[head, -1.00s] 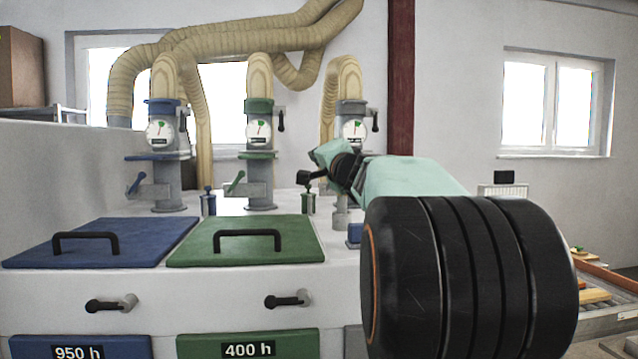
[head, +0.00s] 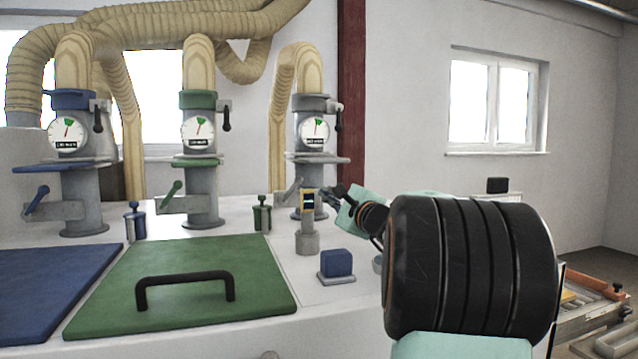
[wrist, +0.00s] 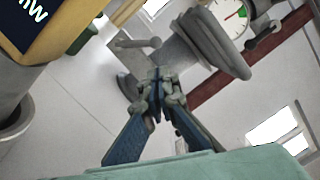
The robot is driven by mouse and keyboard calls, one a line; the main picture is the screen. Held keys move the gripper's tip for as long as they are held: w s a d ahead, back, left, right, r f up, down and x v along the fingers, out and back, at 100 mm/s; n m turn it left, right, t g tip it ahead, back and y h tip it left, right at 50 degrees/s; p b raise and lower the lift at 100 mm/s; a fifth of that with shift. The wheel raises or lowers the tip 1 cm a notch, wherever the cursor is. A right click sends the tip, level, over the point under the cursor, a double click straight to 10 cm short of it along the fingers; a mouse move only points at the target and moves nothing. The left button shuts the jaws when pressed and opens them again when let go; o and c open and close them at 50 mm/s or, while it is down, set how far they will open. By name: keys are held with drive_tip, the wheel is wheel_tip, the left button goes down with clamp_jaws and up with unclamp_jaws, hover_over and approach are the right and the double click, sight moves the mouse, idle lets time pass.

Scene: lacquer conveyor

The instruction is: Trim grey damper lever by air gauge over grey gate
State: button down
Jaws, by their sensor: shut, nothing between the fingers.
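The grey duct column (head: 312,182) stands rightmost of three in the head view. Its round white air gauge (head: 315,131) has a needle and a green sector. Beside the gauge on the right hangs a lever with a dark handle (head: 338,121); it also shows beside the gauge in the wrist view (wrist: 262,38). Below the gauge is the grey gate plate (head: 318,158), and lower left a grey lever (head: 290,190). My gripper (head: 325,195) is shut and empty in front of the column, below the gate plate and apart from the gauge lever. In the wrist view its fingertips (wrist: 157,82) meet.
A small display post (head: 308,228) stands close left of my gripper, with a blue block (head: 337,263) in front. The green (head: 202,132) and blue columns (head: 70,133) stand left. A green lid (head: 180,285) with a black handle lies in front.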

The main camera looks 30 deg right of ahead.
sight(290, 191)
drive_tip(key=w+d+p, duration=0.1)
drive_tip(key=w+p, duration=0.2)
drive_tip(key=w, duration=0.7)
drive_tip(key=shift+d+r+m, duration=0.15)
drive_tip(key=shift+r+m, duration=0.05)
drive_tip(key=shift+m, duration=0.1)
drive_tip(key=shift+w, duration=0.1)
drive_tip(key=shift+w+a+r+n+b, duration=0.15)
drive_tip(key=shift+a+r+n+b, duration=0.4)
drive_tip(key=shift+b, duration=0.1)
drive_tip(key=shift+f, duration=0.1)
